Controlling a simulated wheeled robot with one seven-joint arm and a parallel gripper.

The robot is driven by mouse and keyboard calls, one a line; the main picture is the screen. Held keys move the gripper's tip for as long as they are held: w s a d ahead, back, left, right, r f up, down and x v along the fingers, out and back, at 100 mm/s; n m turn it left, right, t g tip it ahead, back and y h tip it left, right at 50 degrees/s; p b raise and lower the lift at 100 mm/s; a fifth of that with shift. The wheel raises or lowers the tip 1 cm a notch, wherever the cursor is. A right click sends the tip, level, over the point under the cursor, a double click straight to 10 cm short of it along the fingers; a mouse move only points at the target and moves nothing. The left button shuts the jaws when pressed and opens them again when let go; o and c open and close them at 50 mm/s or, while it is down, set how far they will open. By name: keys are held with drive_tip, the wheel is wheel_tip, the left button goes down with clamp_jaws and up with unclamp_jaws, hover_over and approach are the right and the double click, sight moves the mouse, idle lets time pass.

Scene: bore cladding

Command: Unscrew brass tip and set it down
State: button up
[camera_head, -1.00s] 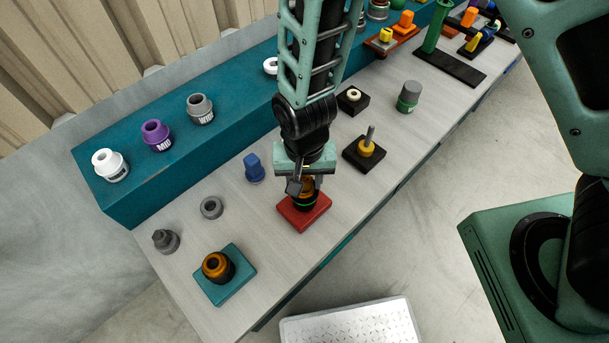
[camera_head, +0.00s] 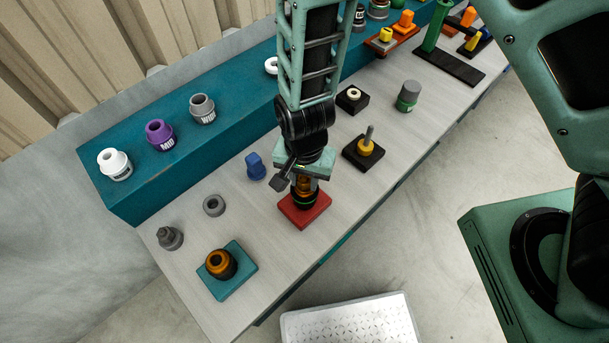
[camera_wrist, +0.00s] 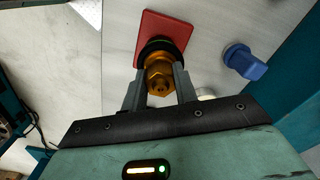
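The brass tip (camera_wrist: 160,78) is a gold hex-shaped piece that stands upright on a black base on the red block (camera_head: 304,211). The red block also shows in the wrist view (camera_wrist: 166,24). My gripper (camera_head: 305,187) points down over it. In the wrist view my gripper's fingers (camera_wrist: 156,88) stand on either side of the brass tip, close against its flanks. The fingers look closed on the tip. In the head view the tip is mostly hidden behind the fingers.
A teal block with an orange-and-black fitting (camera_head: 221,264) stands at the front left. A grey ring (camera_head: 213,205), a grey stepped piece (camera_head: 169,238) and a blue plug (camera_head: 255,167) stand nearby. A black block with a yellow piece (camera_head: 364,149) is to the right. Bare bench lies between them.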

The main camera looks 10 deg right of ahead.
drive_tip(key=shift+n, duration=0.9)
drive_tip(key=shift+d+n, duration=0.1)
drive_tip(key=shift+n, duration=1.6)
drive_tip(key=shift+n, duration=0.8)
drive_tip(key=shift+n, duration=1.8)
